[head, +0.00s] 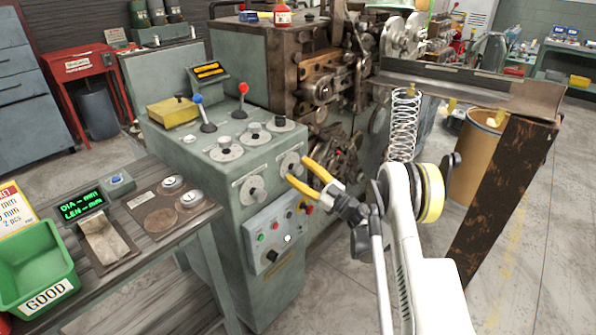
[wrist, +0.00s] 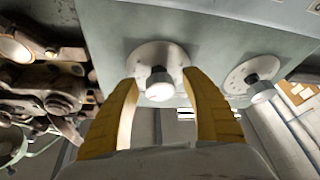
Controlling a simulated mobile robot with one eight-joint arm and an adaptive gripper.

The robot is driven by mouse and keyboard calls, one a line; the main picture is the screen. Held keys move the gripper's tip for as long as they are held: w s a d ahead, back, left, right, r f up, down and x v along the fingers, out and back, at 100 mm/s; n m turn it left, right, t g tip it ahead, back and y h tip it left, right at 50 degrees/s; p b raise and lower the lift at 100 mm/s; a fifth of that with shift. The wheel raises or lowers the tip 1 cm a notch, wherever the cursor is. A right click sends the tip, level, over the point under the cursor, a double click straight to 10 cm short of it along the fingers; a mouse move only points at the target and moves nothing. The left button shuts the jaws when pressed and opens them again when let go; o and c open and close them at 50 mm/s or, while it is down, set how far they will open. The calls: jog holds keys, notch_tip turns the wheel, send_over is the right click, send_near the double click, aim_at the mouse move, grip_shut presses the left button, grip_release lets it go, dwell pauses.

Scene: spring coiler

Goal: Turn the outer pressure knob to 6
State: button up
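Two pale knobs on round dial plates are on the front face of the green machine cabinet. The right front knob (head: 292,167) is by my gripper (head: 298,170). The left front knob (head: 257,194) is lower and to the left. No label shows which is the outer pressure knob. In the wrist view, my gripper's yellow fingers are open on both sides of a white knob (wrist: 160,84), with gaps visible; contact is not clear. The other knob (wrist: 261,91) is to the right there, outside the fingers. The dial numbers are too small to read.
Several dials (head: 226,149) and two levers (head: 207,126) are on the cabinet top. A button panel (head: 273,240) is below the front knobs. A coiled spring (head: 403,125) hangs right of my gripper. A bench with a green bin (head: 35,268) stands at left.

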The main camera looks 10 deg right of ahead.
jog(key=v, duration=1.2)
jog(key=w+d+r+m+t+h, duration=0.2)
jog(key=w+r+m+t+h, duration=0.15)
jog(key=r, duration=0.55)
jog(key=w+d+r+m+t+h, duration=0.25)
jog(key=r+h, duration=0.25)
jog(key=r, duration=0.5)
notch_tip(320, 180, up, 10)
jog(key=s+d+m+g+h, duration=0.1)
jog(key=s+m+g+h, duration=0.15)
jog(key=m+h, duration=0.55)
jog(key=s+a+f+g, duration=0.4)
jog(key=s+f, duration=0.1)
jog(key=s, duration=0.7)
jog(key=s+a+f+g, duration=0.4)
jog(key=s+f, duration=0.1)
jog(key=s, duration=0.8)
jog(key=s+a+f+n+g+y, duration=0.1)
jog(key=s+a+f+g, duration=0.3)
jog(key=s, duration=0.8)
jog(key=shift+s+a+f, duration=0.3)
jog(key=shift+a+f, duration=0.35)
